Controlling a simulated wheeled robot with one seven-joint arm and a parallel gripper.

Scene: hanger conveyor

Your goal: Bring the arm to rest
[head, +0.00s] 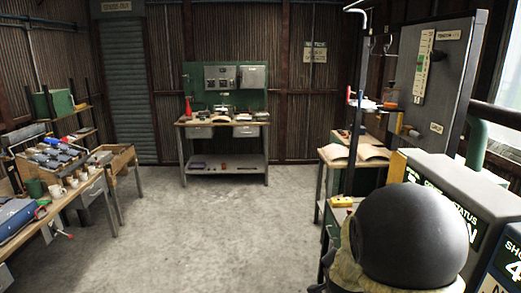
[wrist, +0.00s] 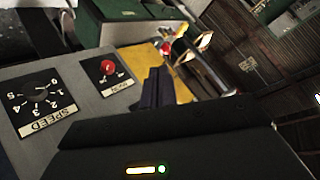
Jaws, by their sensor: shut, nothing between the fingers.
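My gripper (wrist: 158,88) shows in the wrist view as dark fingers beyond its dark housing. The fingers are together with nothing between them. They are in front of a grey control panel (wrist: 82,120), and I cannot tell whether they touch it. The panel carries a speed dial (wrist: 40,104) and a red knob (wrist: 107,68) to the left of the fingers. In the head view I cannot make out my gripper.
In the head view, a cabinet (head: 477,198) with status lettering stands at the right, near a tall panel (head: 432,75). A workbench (head: 225,122) stands at the back. A cluttered table (head: 85,185) is at the left. The middle floor (head: 215,225) is clear.

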